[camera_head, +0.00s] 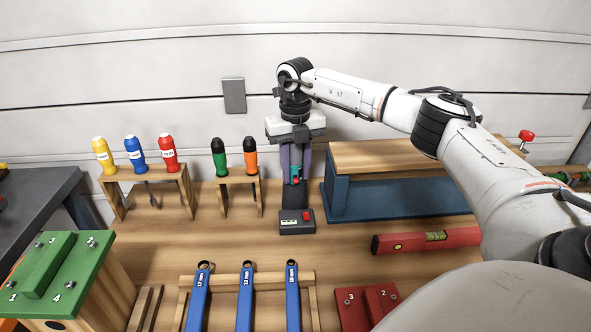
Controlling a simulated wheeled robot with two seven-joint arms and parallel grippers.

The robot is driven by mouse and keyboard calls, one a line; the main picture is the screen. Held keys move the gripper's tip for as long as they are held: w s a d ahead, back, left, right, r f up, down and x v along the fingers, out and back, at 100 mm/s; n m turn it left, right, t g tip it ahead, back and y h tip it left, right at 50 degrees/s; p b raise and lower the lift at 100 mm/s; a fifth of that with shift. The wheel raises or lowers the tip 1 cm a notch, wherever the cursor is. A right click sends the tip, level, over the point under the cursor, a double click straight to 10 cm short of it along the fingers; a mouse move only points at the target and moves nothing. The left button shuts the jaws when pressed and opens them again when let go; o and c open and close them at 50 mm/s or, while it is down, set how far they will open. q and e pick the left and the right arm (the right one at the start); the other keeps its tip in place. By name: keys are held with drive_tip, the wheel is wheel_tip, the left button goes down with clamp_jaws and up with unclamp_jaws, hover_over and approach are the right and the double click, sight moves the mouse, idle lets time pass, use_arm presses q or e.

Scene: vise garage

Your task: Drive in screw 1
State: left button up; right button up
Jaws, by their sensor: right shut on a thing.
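My right gripper (295,172) reaches down from above at the back middle of the bench. Its two fingers are shut on the grip of a dark power driver (297,220) with a red and a teal part. The driver is upright; I cannot tell whether its base rests on the bench. A green block (78,262) at the left has several screws standing at its corners. Screw 1 (18,286) seems to be the one beside the numeral 1 at the front left corner. My left gripper is not in view.
Screwdrivers stand in wooden racks (118,176) left of the driver. A blue shelf with a wooden top (385,155) stands right of it. Blue wrenches (246,296), a red spirit level (428,240) and a red numbered block (367,308) lie nearer. Bare bench (190,245) lies between.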

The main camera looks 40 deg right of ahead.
sight(295, 152)
drive_tip(key=shift+r+p, duration=1.35)
drive_tip(key=shift+r, duration=6.25)
